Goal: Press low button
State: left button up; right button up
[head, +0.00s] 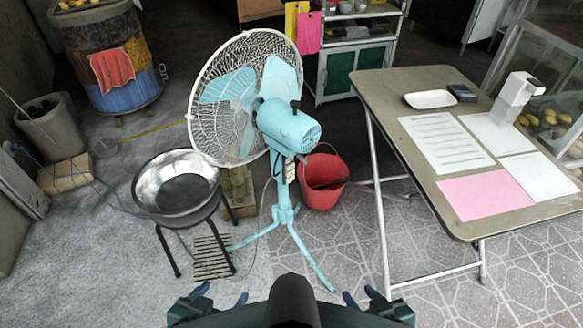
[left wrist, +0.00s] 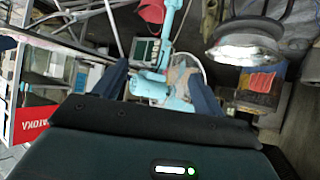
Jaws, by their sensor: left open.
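A light blue pedestal fan (head: 288,125) with a white wire cage stands on the floor in the middle of the head view. A control box (head: 287,174) is on its pole below the motor, seen edge-on and small. My left gripper (head: 221,295) is open and empty at the bottom of the head view, apart from the fan. My right gripper (head: 361,296) also has its fingers apart, with nothing between them.
A metal bowl (head: 180,187) on a black stand is left of the fan. A red bucket (head: 322,182) stands behind its pole. A table (head: 385,92) with papers and a white tray is at right. Tiled floor in front of the fan is mostly clear.

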pick_arm(q)
jog(key=shift+s+d+f, duration=0.1)
jog(key=shift+s+d, duration=0.05)
jog(key=shift+s, duration=0.25)
jog(key=shift+c, duration=0.8)
jog(key=shift+w, duration=0.3)
grip_shut()
